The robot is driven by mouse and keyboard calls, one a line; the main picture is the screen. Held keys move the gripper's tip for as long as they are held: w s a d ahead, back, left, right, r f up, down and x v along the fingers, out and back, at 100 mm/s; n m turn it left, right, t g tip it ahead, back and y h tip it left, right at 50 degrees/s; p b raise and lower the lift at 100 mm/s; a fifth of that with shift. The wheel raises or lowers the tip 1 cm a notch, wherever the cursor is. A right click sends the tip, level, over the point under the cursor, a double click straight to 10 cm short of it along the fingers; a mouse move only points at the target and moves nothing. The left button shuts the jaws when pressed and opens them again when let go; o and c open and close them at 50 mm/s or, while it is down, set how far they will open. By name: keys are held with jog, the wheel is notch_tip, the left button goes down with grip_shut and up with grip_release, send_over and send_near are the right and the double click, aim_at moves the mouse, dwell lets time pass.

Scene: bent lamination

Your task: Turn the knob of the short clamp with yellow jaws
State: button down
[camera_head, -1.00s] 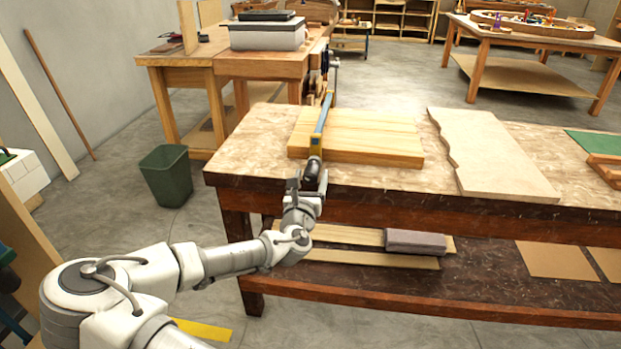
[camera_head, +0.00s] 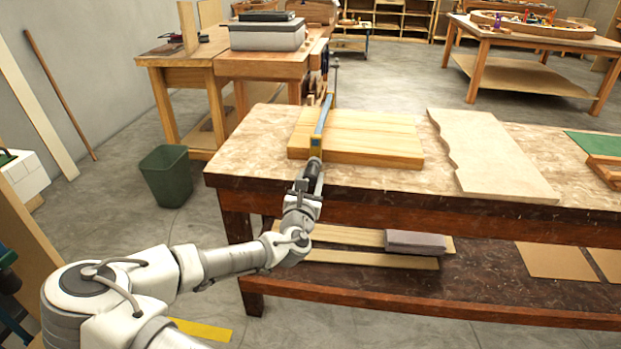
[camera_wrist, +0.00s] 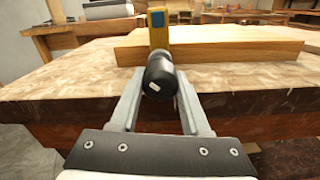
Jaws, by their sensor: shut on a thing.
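The short clamp (camera_head: 322,118) has a blue bar and yellow jaws and lies across the light wooden panel (camera_head: 375,138) at the near left of the bench. Its near yellow jaw (camera_wrist: 159,37) stands at the panel's front edge in the wrist view. The black knob (camera_wrist: 160,78) points toward me, with a small pale mark on its end. My gripper (camera_wrist: 160,98) is shut on the knob, one finger on each side. In the head view my gripper (camera_head: 309,180) reaches up from the front of the bench, and the knob is mostly hidden there.
The workbench (camera_head: 270,145) has a bare strip left of the panel. A wavy-edged board (camera_head: 490,155) lies to the right. Planks and a grey block (camera_head: 415,242) rest on the lower shelf. A green bin (camera_head: 167,178) stands on the floor at left.

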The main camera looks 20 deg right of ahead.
jog(key=shift+a+m, duration=0.1)
jog(key=shift+m, duration=1.7)
jog(key=shift+c, duration=1.9)
grip_release()
